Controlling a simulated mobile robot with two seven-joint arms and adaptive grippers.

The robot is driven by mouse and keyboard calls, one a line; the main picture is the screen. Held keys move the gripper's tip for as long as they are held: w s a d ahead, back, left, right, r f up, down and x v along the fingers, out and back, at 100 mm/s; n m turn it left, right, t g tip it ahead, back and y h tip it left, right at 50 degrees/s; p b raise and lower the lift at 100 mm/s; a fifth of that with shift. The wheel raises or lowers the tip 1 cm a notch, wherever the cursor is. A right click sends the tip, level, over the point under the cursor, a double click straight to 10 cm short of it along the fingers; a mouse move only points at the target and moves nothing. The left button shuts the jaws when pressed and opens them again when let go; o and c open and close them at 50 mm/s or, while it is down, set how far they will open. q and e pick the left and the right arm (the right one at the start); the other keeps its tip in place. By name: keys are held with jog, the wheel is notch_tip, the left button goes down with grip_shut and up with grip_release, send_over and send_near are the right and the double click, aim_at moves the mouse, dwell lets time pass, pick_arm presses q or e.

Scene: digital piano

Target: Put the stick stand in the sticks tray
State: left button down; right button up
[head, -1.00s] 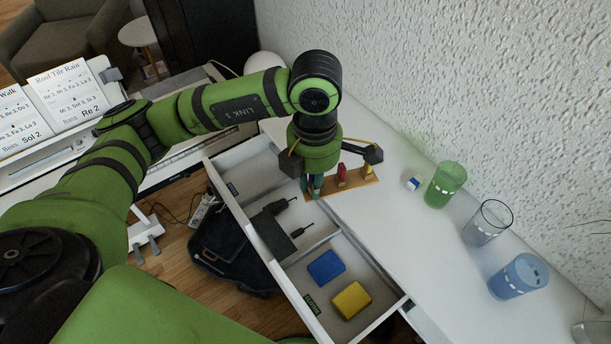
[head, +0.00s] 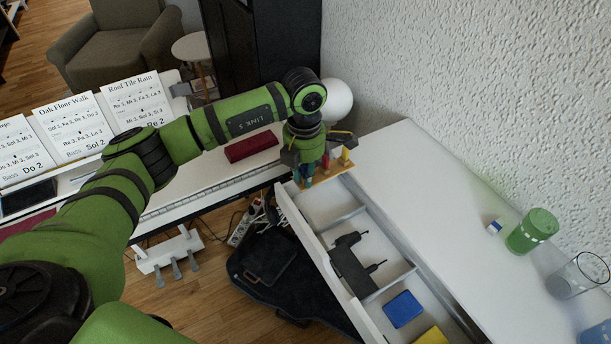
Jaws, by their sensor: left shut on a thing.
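The stick stand (head: 340,166) is a small wooden board with red, yellow and teal upright pieces. My left gripper (head: 317,158) is shut on it, its dark fingers spread along the board and partly hiding it. In the view, the stand overlaps the far end of the open white drawer, at its far compartment (head: 328,208). I cannot tell its height above the drawer. No tray is clearly labelled as the sticks tray; the far compartment looks empty where it shows. My right gripper is not in view.
The drawer's middle compartment holds a black object (head: 352,265); the near one holds a blue block (head: 403,309) and a yellow block (head: 432,337). A green glass (head: 532,231) and a clear glass (head: 578,276) stand on the white top. A dark red block (head: 251,146) lies on the piano.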

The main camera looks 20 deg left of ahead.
pick_arm(q)
jog(key=shift+d+f, duration=0.15)
jog(key=shift+f, duration=0.15)
jog(key=shift+f+b, duration=0.6)
notch_tip(320, 180, down, 8)
jog(key=b, duration=0.5)
jog(key=shift+r, duration=0.15)
jog(key=shift+f+b, duration=0.85)
jog(key=shift+f, duration=0.05)
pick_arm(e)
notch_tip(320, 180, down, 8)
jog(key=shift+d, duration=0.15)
